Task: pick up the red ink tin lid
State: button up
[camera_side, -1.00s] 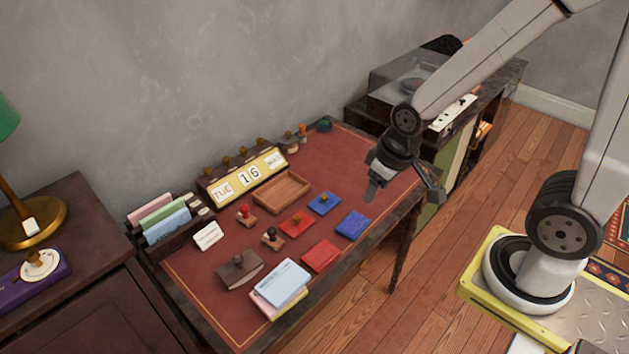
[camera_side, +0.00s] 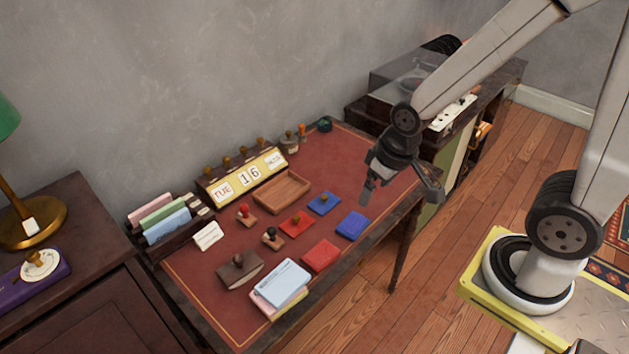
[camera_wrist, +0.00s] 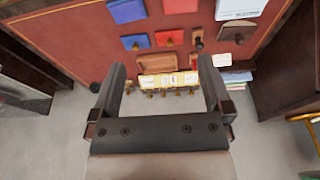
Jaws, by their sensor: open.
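A flat red piece with a small knob (camera_side: 296,223), which looks like the red ink tin lid, lies on the red desktop; it also shows in the wrist view (camera_wrist: 170,39). A plain red flat piece (camera_side: 321,255) lies nearer the front edge, also in the wrist view (camera_wrist: 181,5). A knobbed blue piece (camera_side: 324,203) and a plain blue one (camera_side: 352,224) lie to their right. My gripper (camera_side: 400,194) is open and empty, above the desk's right part, apart from all of these. Its spread fingers show in the wrist view (camera_wrist: 162,70).
A shallow wooden tray (camera_side: 281,192) and a yellow calendar (camera_side: 247,175) stand behind the lids. Two small stamps (camera_side: 271,238), a brown rocker blotter (camera_side: 239,269) and stacked cards (camera_side: 281,282) lie to the left and front. The desktop's back right is mostly clear.

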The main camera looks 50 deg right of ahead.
jog(key=w, duration=0.1)
jog(key=m+g, duration=0.3)
jog(key=m, duration=1.4)
send_over(299, 217)
jog(key=f, duration=1.6)
jog(key=shift+d, duration=0.25)
jog(key=shift+w+f+m, duration=0.25)
jog(key=shift+f+m, duration=0.2)
jog(key=shift+m, duration=0.05)
jog(key=shift+f, duration=1.25)
jog(key=shift+f, duration=0.1)
jog(key=shift+a+f, duration=0.1)
jog(key=shift+f, duration=2.4)
jog(key=c, duration=1)
